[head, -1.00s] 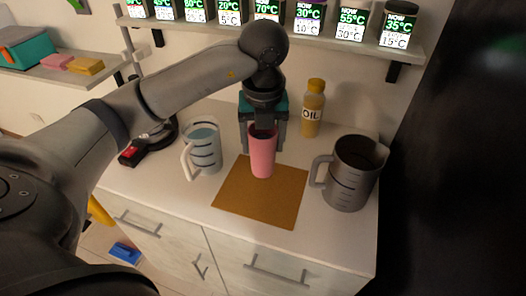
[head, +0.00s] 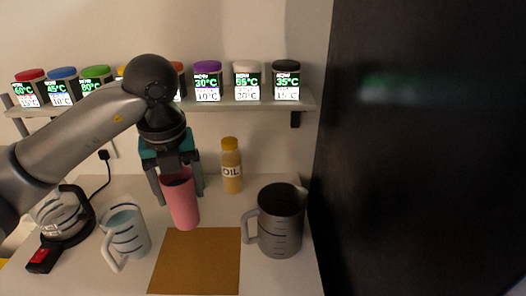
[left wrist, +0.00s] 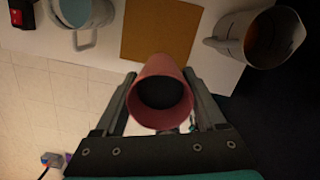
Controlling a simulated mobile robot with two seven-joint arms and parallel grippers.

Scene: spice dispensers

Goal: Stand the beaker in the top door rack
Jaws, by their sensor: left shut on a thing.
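The beaker, a pink tapered cup (head: 182,205), is held upright in my left gripper (head: 177,181), with one finger on each side of it. Its base shows near the back edge of the brown mat (head: 197,262) and appears raised a little. In the left wrist view, the beaker's open mouth (left wrist: 160,72) faces the camera between the fingers (left wrist: 160,92). A large black panel (head: 425,160) fills the right of the head view. No door rack can be made out. My right gripper is out of view.
A grey metal jug (head: 281,222) stands to the right, with an oil bottle (head: 231,168) behind. A clear measuring jug (head: 127,235) and a glass pot on a black stand (head: 62,215) are on the left. A shelf (head: 225,106) of spice jars hangs above.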

